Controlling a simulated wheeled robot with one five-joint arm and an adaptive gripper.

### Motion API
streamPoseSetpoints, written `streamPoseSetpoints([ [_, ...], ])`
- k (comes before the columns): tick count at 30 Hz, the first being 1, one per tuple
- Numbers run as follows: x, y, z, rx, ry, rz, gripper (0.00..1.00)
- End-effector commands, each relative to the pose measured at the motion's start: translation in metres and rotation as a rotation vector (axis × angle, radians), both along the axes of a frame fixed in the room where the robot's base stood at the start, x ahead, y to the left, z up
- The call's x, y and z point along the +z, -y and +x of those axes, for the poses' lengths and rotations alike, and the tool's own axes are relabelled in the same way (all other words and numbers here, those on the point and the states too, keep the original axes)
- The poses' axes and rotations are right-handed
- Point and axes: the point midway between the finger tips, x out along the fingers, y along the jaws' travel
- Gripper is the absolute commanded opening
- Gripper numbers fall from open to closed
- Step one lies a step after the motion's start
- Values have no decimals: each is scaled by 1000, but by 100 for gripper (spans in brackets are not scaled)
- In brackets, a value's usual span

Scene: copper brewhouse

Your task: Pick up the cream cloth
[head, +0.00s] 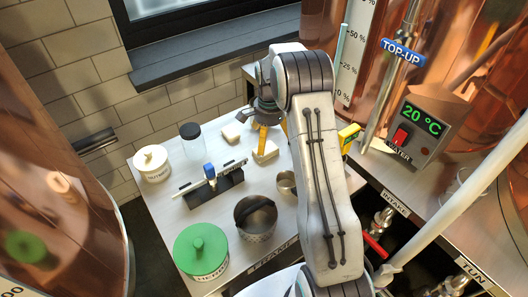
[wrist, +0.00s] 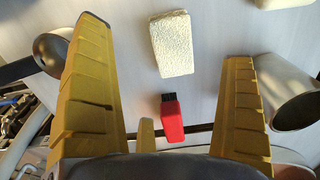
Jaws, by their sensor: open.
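A cream, block-like piece (head: 268,154) lies on the pale worktop just below my gripper (head: 274,141) in the head view, partly behind a yellow finger. A second cream piece (head: 231,132) lies to its left. In the wrist view a rough-textured cream piece (wrist: 171,44) shows between the two spread yellow fingers of my gripper (wrist: 164,45), with clear space on each side. I cannot tell for sure which piece is the cream cloth. My gripper is open and empty. My arm hides part of the worktop on the right.
A red object with a black end (wrist: 171,120) lies near the cream piece. A metal cup (wrist: 296,95) stands beside the right finger; a dark round-ended utensil (wrist: 52,52) is by the left. A dark pot (head: 254,220), green-lidded tin (head: 202,252) and jar (head: 193,142) share the worktop.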

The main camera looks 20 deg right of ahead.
Motion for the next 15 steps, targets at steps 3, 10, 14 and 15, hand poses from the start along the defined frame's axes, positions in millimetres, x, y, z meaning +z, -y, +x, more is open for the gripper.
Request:
streamPoseSetpoints([
  [3,-1,0,0,-48,-1,0,99],
  [10,-17,0,0,-70,-3,0,99],
  [14,-25,-1,0,-69,-3,0,99],
  [15,-28,-1,1,-69,-2,1,99],
])
